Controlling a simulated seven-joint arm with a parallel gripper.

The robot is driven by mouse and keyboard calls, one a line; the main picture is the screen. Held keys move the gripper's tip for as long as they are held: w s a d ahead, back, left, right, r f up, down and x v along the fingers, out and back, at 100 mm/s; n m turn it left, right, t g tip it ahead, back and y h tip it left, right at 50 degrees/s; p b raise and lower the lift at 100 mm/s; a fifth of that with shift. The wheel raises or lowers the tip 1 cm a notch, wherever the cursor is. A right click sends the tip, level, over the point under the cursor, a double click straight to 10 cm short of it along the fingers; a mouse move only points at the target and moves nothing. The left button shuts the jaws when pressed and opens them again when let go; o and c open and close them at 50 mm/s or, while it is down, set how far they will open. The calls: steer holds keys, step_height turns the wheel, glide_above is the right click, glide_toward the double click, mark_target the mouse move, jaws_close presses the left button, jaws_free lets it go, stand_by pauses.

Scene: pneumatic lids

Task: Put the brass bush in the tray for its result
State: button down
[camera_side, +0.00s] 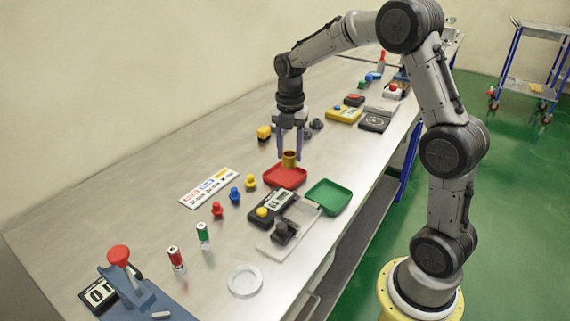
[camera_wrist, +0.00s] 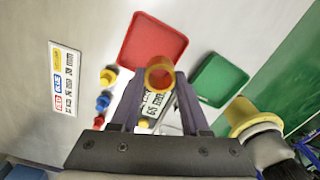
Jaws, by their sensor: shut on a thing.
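The brass bush (camera_side: 289,158) is a short gold ring held upright between the fingers of my gripper (camera_side: 292,150), just above the red tray (camera_side: 271,178) in the side view. In the wrist view the bush (camera_wrist: 160,74) sits between the fingertips of my gripper (camera_wrist: 160,88), over the near edge of the red tray (camera_wrist: 148,33). The green tray (camera_side: 327,197) lies to the right of the red one and is empty; it also shows in the wrist view (camera_wrist: 218,80). The bush appears apart from the red tray's floor, though the gap is hard to judge.
A black gauge with a display (camera_side: 270,208) stands in front of the trays. Red, blue and yellow pegs (camera_side: 235,196) and a label card (camera_side: 209,187) lie to the left. A white ring (camera_side: 244,281) and a red-knobbed press (camera_side: 119,256) are nearer the front.

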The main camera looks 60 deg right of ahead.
mark_target(285, 164)
steer(key=shift+w+d+f, duration=0.2)
steer(key=shift+w+f, duration=0.35)
steer(key=shift+f, duration=0.05)
steer(key=shift+w+d+f, duration=0.1)
steer(key=shift+w+f, duration=0.1)
steer(key=shift+f, duration=0.85)
steer(key=shift+w+f, duration=0.15)
steer(key=shift+f, duration=0.85)
steer(key=shift+f, duration=0.1)
steer(key=shift+c, duration=1.9)
jaws_free()
